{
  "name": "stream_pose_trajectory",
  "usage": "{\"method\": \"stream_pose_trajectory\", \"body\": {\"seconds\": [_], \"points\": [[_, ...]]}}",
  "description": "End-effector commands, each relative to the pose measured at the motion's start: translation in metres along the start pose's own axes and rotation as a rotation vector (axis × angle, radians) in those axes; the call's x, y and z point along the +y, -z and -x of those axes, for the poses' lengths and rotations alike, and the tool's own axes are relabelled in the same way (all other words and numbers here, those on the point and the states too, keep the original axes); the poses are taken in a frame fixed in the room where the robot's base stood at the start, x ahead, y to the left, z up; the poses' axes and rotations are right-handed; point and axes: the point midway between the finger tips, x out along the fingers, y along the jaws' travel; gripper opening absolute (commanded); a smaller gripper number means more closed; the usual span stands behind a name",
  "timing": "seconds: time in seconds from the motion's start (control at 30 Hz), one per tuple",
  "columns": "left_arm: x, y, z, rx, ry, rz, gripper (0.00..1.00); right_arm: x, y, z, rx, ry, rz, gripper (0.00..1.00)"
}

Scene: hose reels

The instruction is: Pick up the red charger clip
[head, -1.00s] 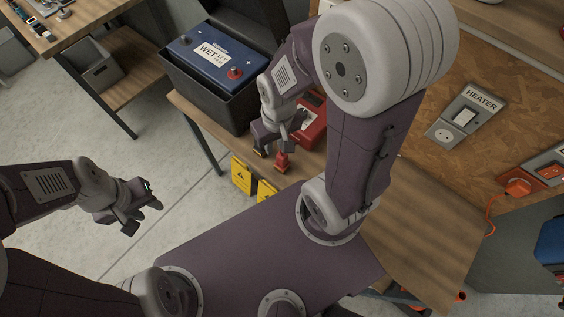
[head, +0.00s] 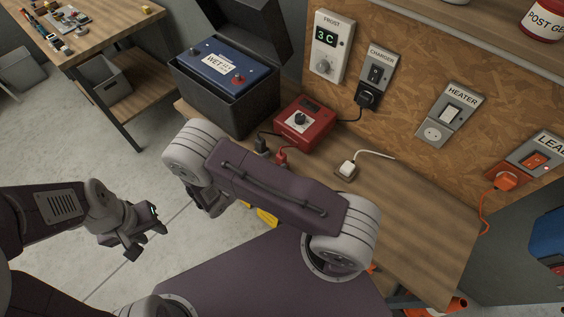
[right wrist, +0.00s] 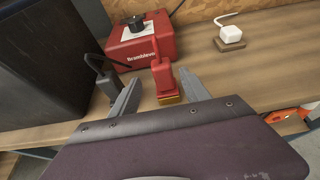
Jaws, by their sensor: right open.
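The red charger clip (head: 281,155) stands near the front edge of the workbench, in front of the red charger (head: 306,122). In the right wrist view the clip (right wrist: 163,79) is upright, with a yellowish lower end. My right gripper (right wrist: 160,96) is open and empty, its two grey fingers pointing at the clip, one to each side in the picture. I cannot tell whether the clip is between them in depth. In the head view my right arm hides most of that gripper. My left gripper (head: 147,240) is open and empty over the floor, left of the bench.
A black clip (head: 261,146) stands just left of the red one, also in the right wrist view (right wrist: 108,82). A blue battery (head: 222,70) sits in an open black box. A white plug (head: 346,169) lies to the right. The bench's right part is clear.

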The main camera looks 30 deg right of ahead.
Motion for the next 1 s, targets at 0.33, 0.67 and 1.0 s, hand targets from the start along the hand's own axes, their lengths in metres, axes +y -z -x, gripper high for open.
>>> {"method": "stream_pose_trajectory", "body": {"seconds": [0.33, 0.67, 1.0], "points": [[0.000, 0.001, 0.011, 0.000, 0.000, 0.000, 0.36, -0.001, -0.001, -0.033, 0.001, 0.004, -0.002, 0.55], [0.001, 0.003, 0.027, 0.000, 0.000, 0.000, 0.36, -0.002, 0.000, -0.081, 0.002, 0.006, -0.003, 0.55], [0.000, 0.003, 0.026, 0.000, 0.000, 0.000, 0.36, -0.001, 0.001, -0.082, 0.002, 0.003, -0.003, 0.18]]}}
